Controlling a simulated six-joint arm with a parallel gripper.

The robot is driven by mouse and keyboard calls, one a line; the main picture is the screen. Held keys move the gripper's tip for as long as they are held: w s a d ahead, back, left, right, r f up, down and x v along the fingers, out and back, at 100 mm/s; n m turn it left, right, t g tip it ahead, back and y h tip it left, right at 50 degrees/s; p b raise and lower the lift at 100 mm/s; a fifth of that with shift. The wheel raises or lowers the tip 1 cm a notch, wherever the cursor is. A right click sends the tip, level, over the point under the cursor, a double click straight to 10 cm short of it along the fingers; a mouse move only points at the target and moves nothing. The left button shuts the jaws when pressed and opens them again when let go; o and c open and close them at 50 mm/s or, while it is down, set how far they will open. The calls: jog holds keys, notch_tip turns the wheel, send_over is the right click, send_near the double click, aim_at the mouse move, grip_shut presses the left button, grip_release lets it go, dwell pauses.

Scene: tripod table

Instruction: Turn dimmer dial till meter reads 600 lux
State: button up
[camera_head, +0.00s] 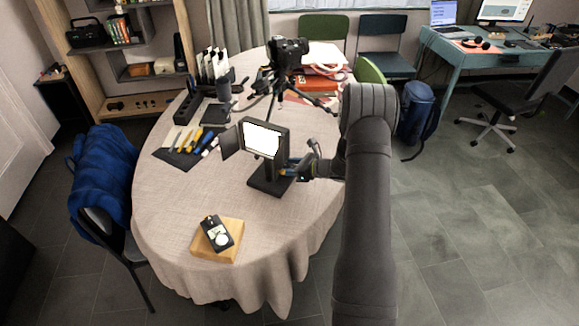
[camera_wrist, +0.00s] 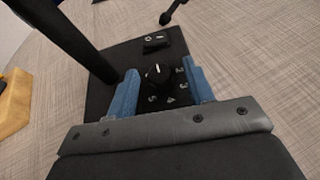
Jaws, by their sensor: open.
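The dimmer dial (camera_wrist: 158,76) is a small black knob with a white mark, on a black base (camera_wrist: 105,120) with white numerals around it. My gripper (camera_wrist: 158,72) is open, with one blue finger on each side of the dial and a visible gap on both sides. In the head view my gripper (camera_head: 297,168) is at the base of the lamp, which has a brightly lit white panel (camera_head: 262,139); the dial is hidden there. The light meter (camera_head: 216,233) lies on a wooden block (camera_head: 232,255) near the table's front. Its reading is too small to make out.
A black rocker switch (camera_wrist: 155,42) is on the base beyond the dial. The lamp's post (camera_wrist: 65,38) rises at left. A camera on a tripod (camera_head: 287,55) stands behind the lamp. Tools on a dark mat (camera_head: 172,158) lie left. The cloth between lamp and meter is clear.

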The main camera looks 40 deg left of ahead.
jog(key=c, duration=1)
jog(key=shift+s+m+t, duration=0.1)
jog(key=shift+m+t, duration=0.3)
jog(key=shift+t, duration=0.1)
jog(key=m+t, duration=0.3)
jog(key=shift+s+t+h, duration=0.25)
jog(key=shift+t+h, duration=0.05)
jog(key=shift+s+a+m+t+h, duration=0.15)
jog(key=shift+m+t+h, duration=0.65)
jog(key=shift+m+t, duration=1.15)
jog(key=shift+t, duration=0.25)
jog(key=o, duration=1)
